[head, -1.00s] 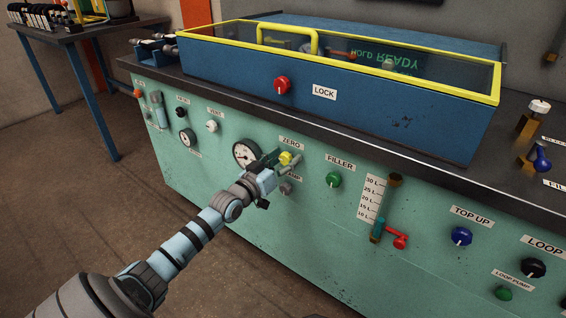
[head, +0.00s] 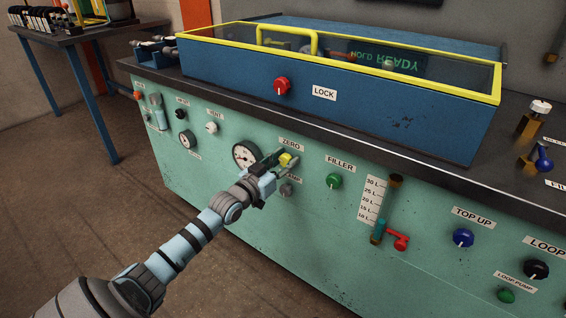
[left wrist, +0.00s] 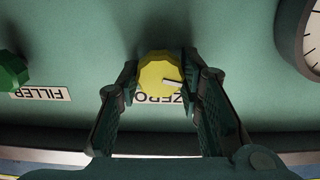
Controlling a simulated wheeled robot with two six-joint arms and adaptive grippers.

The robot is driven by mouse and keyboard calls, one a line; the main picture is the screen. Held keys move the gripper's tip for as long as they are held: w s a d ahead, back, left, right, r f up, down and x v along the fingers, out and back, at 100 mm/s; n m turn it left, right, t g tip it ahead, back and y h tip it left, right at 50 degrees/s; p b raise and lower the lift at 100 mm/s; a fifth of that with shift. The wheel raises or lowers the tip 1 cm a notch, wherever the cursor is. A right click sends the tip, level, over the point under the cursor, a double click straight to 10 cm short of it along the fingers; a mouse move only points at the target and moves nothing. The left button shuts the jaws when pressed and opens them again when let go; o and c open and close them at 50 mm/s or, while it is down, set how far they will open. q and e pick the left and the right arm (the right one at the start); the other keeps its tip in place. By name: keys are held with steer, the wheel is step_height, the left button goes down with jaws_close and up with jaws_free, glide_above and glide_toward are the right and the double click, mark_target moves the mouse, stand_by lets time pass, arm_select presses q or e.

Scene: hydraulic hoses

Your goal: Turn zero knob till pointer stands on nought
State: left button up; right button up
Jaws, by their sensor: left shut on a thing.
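The yellow zero knob (head: 286,159) sits on the green panel under the ZERO label (head: 291,144). It also shows in the left wrist view (left wrist: 158,76), with a pale mark line on its face. My left gripper (head: 278,161) is shut on the knob, with a finger on either side of it in the left wrist view (left wrist: 160,80). The dial gauge (head: 246,154) is just left of the knob in the head view. Its pointer is too small to read there. Only the gauge's edge (left wrist: 309,40) shows in the left wrist view. My right gripper is not in view.
A green FILLER knob (head: 334,181) is right of the zero knob, and a grey knob (head: 286,190) is just below it. A sight tube with a red lever (head: 398,241) stands further right. The blue lidded box (head: 330,105) sits on the bench top above.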

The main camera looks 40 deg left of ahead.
arm_select(q)
steer(key=m+b, duration=0.1)
steer(key=m, duration=0.2)
steer(key=shift+f, duration=0.15)
steer(key=shift+d+m+b, duration=0.1)
steer(key=shift+m+b, duration=0.7)
steer(key=shift+m, duration=0.8)
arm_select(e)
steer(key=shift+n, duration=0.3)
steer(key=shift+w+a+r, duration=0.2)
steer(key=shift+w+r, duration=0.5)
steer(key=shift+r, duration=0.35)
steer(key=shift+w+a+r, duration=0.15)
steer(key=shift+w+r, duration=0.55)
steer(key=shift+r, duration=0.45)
arm_select(q)
steer(key=o, duration=1.2)
steer(key=shift+s, duration=0.1)
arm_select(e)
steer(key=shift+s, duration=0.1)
